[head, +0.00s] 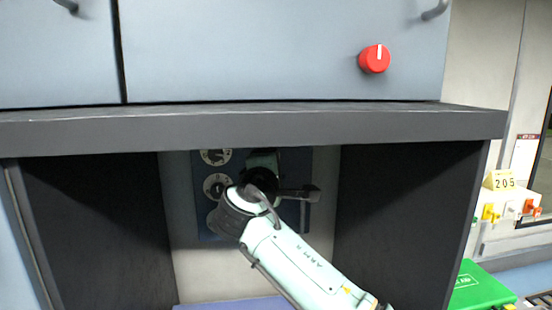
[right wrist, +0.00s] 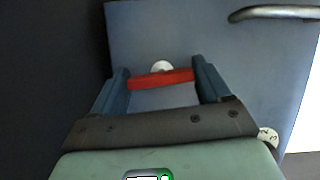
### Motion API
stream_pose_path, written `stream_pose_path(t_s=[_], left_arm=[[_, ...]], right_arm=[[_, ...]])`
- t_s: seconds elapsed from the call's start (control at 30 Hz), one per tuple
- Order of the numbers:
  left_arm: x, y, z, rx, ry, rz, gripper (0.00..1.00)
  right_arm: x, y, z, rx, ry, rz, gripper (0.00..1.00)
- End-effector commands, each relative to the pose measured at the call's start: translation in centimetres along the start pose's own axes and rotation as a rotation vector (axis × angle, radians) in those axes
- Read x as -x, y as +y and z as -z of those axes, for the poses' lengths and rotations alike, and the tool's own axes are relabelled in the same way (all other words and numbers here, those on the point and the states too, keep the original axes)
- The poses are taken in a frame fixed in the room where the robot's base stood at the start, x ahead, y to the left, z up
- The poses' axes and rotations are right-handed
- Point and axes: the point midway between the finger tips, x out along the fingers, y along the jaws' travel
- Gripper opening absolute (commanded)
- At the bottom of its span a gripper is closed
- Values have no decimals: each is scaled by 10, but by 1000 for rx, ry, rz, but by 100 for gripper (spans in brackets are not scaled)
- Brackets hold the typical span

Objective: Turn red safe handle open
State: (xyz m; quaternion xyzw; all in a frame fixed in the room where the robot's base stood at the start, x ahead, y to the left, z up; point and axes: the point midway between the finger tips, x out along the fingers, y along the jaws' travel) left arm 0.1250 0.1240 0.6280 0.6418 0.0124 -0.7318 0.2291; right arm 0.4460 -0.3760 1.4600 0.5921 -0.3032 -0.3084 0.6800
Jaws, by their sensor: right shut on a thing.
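The red safe handle (right wrist: 170,78) is a short red bar in front of a round white hub on a blue-grey door (right wrist: 150,35), seen in the right wrist view. It lies roughly level, slightly tilted, across the gap between my right gripper's fingers (right wrist: 162,74). That gripper is shut on the handle, with a finger at each end. In the head view my right arm reaches into the dark recess to the dark blue safe front (head: 203,222). There the arm and gripper hide the red handle. My left gripper is not in view.
A dark shelf edge (head: 250,128) runs above my arm, with dark recess walls (head: 100,225) on both sides. A red knob (head: 374,59) sits on the cabinet above. A silver handle (right wrist: 275,13) shows at the door's upper right. A green box (head: 482,287) lies at right.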

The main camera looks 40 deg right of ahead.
Motion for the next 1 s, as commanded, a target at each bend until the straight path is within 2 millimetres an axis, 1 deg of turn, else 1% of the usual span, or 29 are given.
stream_pose_path(t_s=[0.1,0.3,0.8,0.83,0.9,1.0], left_arm=[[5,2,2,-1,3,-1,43],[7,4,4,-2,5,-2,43],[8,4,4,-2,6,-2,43],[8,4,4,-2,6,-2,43],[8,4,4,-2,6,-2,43],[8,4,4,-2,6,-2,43]], right_arm=[[0,2,0,-50,0,20,46],[0,1,0,-101,0,42,46],[0,0,0,-116,0,48,46],[0,0,0,-116,0,48,80],[0,0,0,-116,0,48,100],[0,0,0,-115,0,48,100]])
